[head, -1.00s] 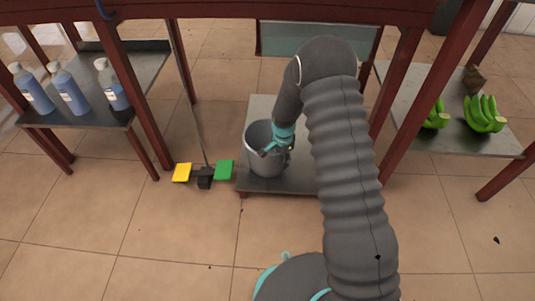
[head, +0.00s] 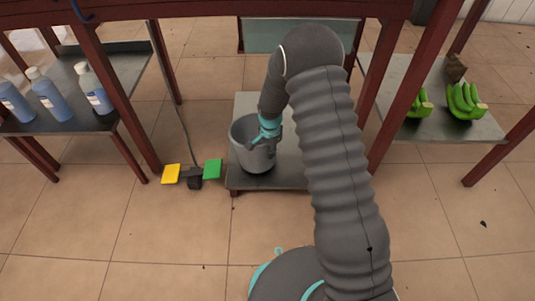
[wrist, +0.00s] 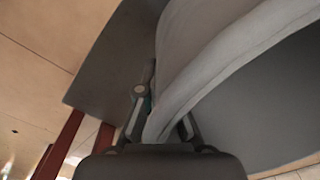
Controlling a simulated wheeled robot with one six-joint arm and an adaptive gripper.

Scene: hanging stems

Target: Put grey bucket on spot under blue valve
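The grey bucket (head: 250,157) stands upright on a low dark-grey platform (head: 240,184) in the middle of the head view. My gripper (head: 262,139) is at the right side of its rim. In the wrist view the bucket (wrist: 205,60) fills the upper right, and its rim passes between the fingers of my gripper (wrist: 160,108), which look shut on it. One fingertip is hidden behind the bucket wall. A blue curved piece (head: 84,13) shows at the top left edge of the head view; I cannot tell whether it is the valve. No marked spot is discernible.
A yellow pedal (head: 171,173) and a green pedal (head: 212,169) lie on the floor left of the platform. A left shelf (head: 75,122) holds blue bottles (head: 50,97); a right shelf (head: 440,128) holds green bananas (head: 464,101). Red posts (head: 113,90) flank the platform. The front floor is clear.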

